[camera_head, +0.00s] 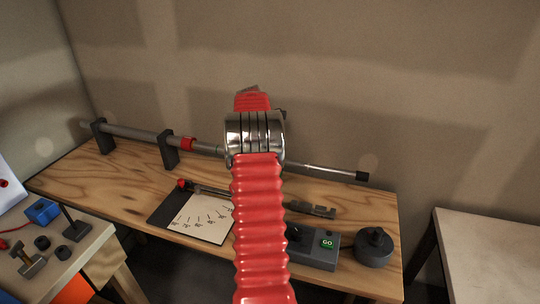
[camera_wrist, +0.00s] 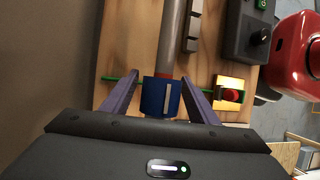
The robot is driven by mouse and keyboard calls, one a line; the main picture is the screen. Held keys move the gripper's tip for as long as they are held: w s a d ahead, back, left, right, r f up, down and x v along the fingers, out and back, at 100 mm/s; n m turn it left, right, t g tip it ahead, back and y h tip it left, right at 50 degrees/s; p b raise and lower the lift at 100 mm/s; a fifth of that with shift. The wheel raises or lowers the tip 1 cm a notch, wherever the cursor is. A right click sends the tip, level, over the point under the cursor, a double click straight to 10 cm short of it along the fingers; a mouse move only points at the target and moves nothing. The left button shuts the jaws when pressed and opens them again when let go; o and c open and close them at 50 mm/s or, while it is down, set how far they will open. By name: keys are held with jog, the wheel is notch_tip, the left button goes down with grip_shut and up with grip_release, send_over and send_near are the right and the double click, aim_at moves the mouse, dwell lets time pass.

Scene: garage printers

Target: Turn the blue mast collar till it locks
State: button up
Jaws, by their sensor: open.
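The blue mast collar (camera_wrist: 161,97) sits around the grey mast tube (camera_wrist: 172,40) in the wrist view and carries a pale line along its side. My gripper (camera_wrist: 160,75) is open, with one purple-grey finger on each side of the collar; a gap shows on both sides. My red-sleeved arm hides the blue collar and gripper there.
On the bench (camera_head: 120,190) are a dial sheet (camera_head: 200,218), a control box with a green GO button (camera_head: 327,243), and a round black knob (camera_head: 375,245). A lit yellow piece (camera_wrist: 229,92) with a red part is right of my gripper. A pale table (camera_head: 490,245) stands at right.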

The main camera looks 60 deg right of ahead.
jog(key=v, duration=1.2)
jog(key=shift+w+d, duration=0.1)
jog(key=shift+w, duration=0.05)
jog(key=shift+w+r, duration=0.2)
jog(key=shift+r, duration=0.3)
dwell(0.5)
